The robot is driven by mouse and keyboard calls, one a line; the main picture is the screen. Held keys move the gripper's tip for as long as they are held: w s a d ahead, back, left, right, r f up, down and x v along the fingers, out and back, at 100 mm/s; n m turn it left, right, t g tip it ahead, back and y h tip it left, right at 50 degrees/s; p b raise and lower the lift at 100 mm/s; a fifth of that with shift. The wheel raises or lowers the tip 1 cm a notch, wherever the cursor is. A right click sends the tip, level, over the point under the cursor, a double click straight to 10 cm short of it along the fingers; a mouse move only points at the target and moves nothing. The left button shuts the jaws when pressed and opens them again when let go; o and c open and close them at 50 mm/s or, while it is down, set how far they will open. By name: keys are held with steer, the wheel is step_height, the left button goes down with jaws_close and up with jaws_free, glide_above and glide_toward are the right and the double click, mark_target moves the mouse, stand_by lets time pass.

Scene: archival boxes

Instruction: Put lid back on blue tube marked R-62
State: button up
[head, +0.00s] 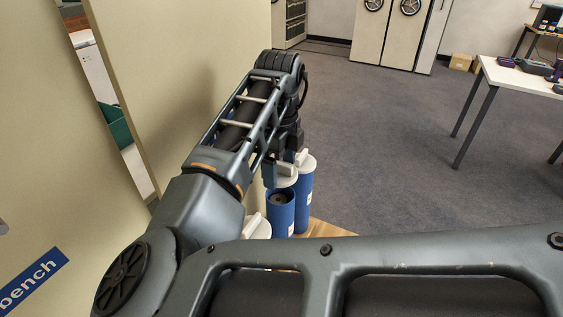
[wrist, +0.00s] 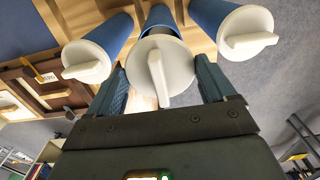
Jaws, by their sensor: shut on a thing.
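My gripper (wrist: 163,84) is shut on a white lid (wrist: 165,72) with a raised bar across its top, one finger on each side. In the head view the held lid (head: 286,180) is just above and behind the rim of an open blue tube (head: 281,218), whose dark inside shows. In the wrist view a blue tube (wrist: 158,16) shows behind the held lid, which hides most of it. I cannot read any tube marking, so I cannot tell which is R-62.
A lidded blue tube (head: 305,196) stands close behind at the right. Another white lid (head: 257,227) shows at the left, partly behind my arm. The tubes stand on a wooden surface (head: 325,229). A beige panel (head: 190,60) is close at the left; open floor lies right.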

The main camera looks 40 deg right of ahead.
steer(key=shift+f+b, duration=1.4)
steer(key=shift+f, duration=1.05)
steer(key=shift+f, duration=0.2)
stand_by(0.8)
steer(key=o, duration=0.8)
steer(key=shift+o, duration=0.2)
steer(key=shift+r, duration=0.1)
steer(key=shift+r+p, duration=2.85)
steer(key=shift+r, duration=0.6)
